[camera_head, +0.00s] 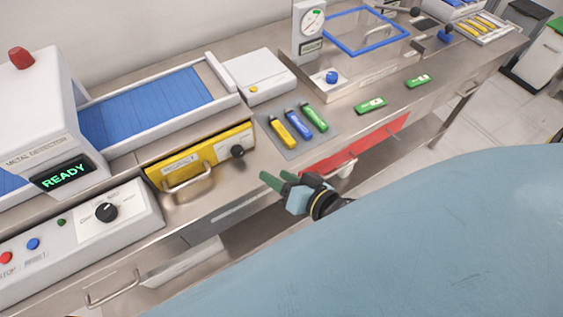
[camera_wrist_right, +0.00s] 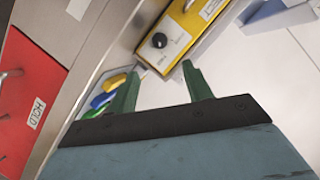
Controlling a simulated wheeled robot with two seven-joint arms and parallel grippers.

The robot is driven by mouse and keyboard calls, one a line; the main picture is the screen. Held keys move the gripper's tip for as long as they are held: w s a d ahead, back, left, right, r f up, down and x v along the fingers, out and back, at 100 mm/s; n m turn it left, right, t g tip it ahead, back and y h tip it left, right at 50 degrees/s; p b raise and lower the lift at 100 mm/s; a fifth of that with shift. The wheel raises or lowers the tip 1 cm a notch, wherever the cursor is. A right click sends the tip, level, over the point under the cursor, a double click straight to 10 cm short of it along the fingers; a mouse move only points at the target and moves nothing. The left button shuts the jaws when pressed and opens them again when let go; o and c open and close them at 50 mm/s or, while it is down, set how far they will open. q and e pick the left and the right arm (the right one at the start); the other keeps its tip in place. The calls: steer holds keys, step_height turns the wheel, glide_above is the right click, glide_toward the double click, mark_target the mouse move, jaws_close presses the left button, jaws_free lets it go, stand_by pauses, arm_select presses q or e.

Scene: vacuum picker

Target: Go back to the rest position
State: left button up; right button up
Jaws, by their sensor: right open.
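My right gripper (camera_head: 279,178) is in front of the worktable's front edge, between the yellow drawer (camera_head: 200,158) and the red drawer (camera_head: 355,143). Its two green fingers are apart with nothing between them. In the right wrist view the open fingers (camera_wrist_right: 160,74) show with the yellow drawer beyond them. The red drawer, labelled HOLD, is at the left of that view (camera_wrist_right: 28,95). My left gripper is in neither view.
A grey mat (camera_head: 282,150) holds yellow, blue and green tools. A metal detector (camera_head: 45,115) reading READY and a blue conveyor (camera_head: 150,105) stand left. A blue-rimmed clear lid (camera_head: 365,30) is at the back. Drawer handles project from the front. Floor shows at right.

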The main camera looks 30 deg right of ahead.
steer(key=shift+s+d, duration=0.1)
steer(key=shift+s, duration=0.05)
stand_by(0.4)
steer(key=s+d+f+n+g+h+b, duration=0.1)
steer(key=s+d+f+n+g+b, duration=0.2)
steer(key=f, duration=1.1)
steer(key=s+d+f+g+h, duration=0.1)
steer(key=s+f+g, duration=0.3)
steer(key=f, duration=1.1)
steer(key=s+d+f+n+g+h+b, duration=0.1)
steer(key=s+f+n+g, duration=0.1)
steer(key=s+f, duration=0.7)
steer(key=s+d+f+n+g+h+b, duration=0.1)
steer(key=s+f+g, duration=0.3)
steer(key=s+f, duration=0.4)
steer(key=s+d+n+b, duration=0.1)
steer(key=s, duration=0.4)
steer(key=shift+s+f, duration=0.35)
steer(key=shift+s, duration=0.05)
